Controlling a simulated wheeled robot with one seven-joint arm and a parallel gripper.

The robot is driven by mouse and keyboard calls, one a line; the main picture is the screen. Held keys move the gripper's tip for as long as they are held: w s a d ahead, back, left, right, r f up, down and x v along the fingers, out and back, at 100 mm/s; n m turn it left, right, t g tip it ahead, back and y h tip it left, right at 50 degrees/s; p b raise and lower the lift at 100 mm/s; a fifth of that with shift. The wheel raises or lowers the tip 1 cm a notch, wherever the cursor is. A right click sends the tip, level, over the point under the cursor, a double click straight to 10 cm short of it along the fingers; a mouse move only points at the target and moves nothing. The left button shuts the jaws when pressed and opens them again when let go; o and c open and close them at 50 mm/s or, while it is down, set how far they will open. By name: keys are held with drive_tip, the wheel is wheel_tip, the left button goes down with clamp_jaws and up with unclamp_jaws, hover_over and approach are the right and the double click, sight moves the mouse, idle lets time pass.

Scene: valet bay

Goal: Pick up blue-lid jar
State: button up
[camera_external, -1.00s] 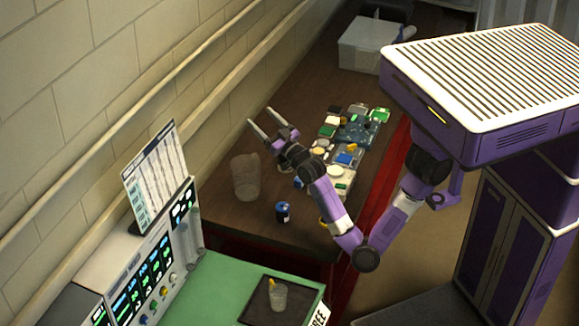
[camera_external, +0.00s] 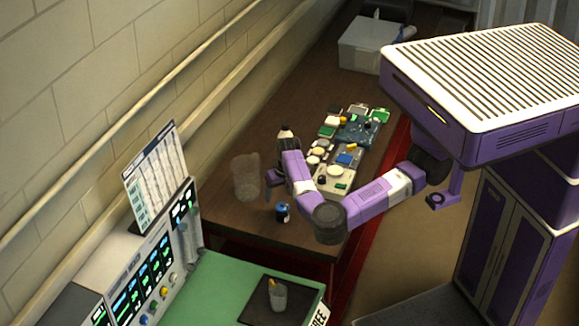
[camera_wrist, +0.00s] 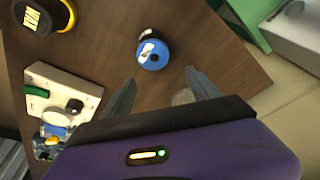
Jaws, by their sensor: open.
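The blue-lid jar (camera_external: 283,212) is a small dark jar standing upright near the front end of the brown bench. In the wrist view its blue lid (camera_wrist: 153,56), with a white mark, faces the camera just beyond my fingertips. My gripper (camera_external: 272,184) is partly hidden by my arm in the external view, above and slightly left of the jar. In the wrist view my gripper (camera_wrist: 160,77) has its fingers spread and empty, with the jar ahead of the gap and apart from both fingers.
A clear beaker (camera_external: 246,177) stands left of my gripper, near the wall. Circuit boards and small parts (camera_external: 355,133) cover the bench's right side. The green bench (camera_external: 215,285) holds a dark tray (camera_external: 252,309) with a cup.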

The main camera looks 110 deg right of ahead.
sight(282, 210)
drive_tip(key=shift+s+a+f+y, duration=0.15)
drive_tip(key=shift+a+y, duration=0.1)
drive_tip(key=shift+a, duration=0.35)
drive_tip(key=shift+s+a+f+y, duration=0.1)
drive_tip(key=shift+a+y, duration=0.15)
drive_tip(key=shift+a, duration=0.3)
drive_tip(key=shift+a+f, duration=0.1)
drive_tip(key=shift+f, duration=0.15)
drive_tip(key=f, duration=0.4)
drive_tip(key=d+f+p, duration=0.1)
drive_tip(key=f, duration=0.2)
drive_tip(key=shift+f, duration=0.1)
drive_tip(key=shift+c, duration=0.4)
drive_tip(key=c, duration=1.3)
drive_tip(key=shift+c, duration=0.2)
